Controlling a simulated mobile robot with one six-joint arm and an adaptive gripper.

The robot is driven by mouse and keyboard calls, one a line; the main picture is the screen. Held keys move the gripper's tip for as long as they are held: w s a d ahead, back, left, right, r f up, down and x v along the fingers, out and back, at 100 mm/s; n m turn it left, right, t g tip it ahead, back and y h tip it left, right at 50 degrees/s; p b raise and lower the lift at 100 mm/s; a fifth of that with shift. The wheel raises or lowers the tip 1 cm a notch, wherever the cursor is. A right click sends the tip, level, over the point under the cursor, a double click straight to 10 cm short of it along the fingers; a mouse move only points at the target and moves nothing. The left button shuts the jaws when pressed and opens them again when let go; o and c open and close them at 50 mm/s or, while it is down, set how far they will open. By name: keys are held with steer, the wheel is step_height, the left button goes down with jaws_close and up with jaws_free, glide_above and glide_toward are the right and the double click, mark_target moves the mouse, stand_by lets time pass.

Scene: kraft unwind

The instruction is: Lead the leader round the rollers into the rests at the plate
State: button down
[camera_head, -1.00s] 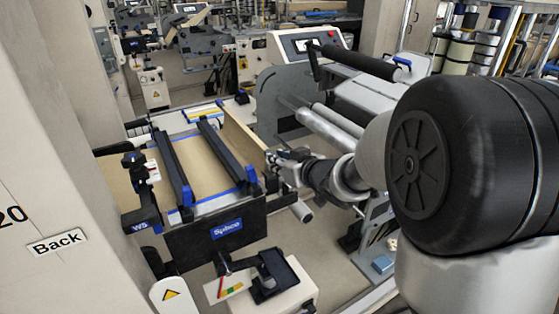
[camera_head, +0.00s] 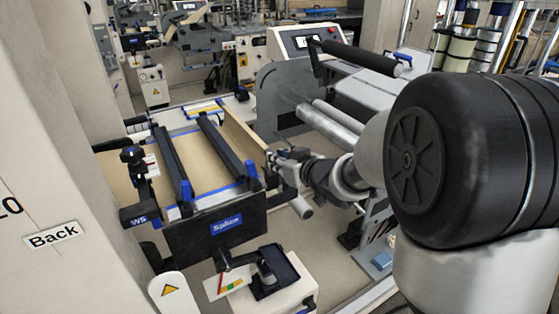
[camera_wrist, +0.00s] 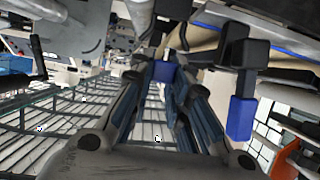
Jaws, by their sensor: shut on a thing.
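The kraft leader (camera_head: 243,140) is a tan sheet. It runs along the right side of the splice table, and tan paper also lies on the plate (camera_head: 200,178) between two black bars. My gripper (camera_head: 274,160) is at the right edge of the table, beside the leader. In the wrist view my gripper (camera_wrist: 167,72) has its fingers closed around a small blue piece at the fingertips, with tan paper (camera_wrist: 207,46) just beyond. Whether the blue piece is fixed to the leader is hard to tell. The rests cannot be made out clearly.
Metal rollers (camera_head: 335,125) stand behind and right of my gripper. A black panel with a blue Splice label (camera_head: 226,224) fronts the table. Blue-tipped posts (camera_head: 251,172) stand close to my gripper. A grey pillar (camera_head: 60,120) borders the left.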

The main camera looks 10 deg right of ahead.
steer(key=d, duration=0.1)
steer(key=w+d+p, duration=0.1)
steer(key=d, duration=0.1)
steer(key=d+p, duration=0.1)
steer(key=shift+w+d+f, duration=0.15)
steer(key=shift+w, duration=0.1)
steer(key=shift+p, duration=0.3)
steer(key=d, duration=0.1)
steer(key=w+d+p, duration=0.1)
steer(key=d, duration=0.1)
steer(key=d+f+p, duration=0.1)
steer(key=d, duration=0.1)
steer(key=shift+w+d, duration=0.1)
steer(key=shift+w, duration=0.2)
steer(key=shift+f, duration=0.1)
step_height(320, 180, down, 22)
steer(key=b, duration=0.9)
stand_by(0.3)
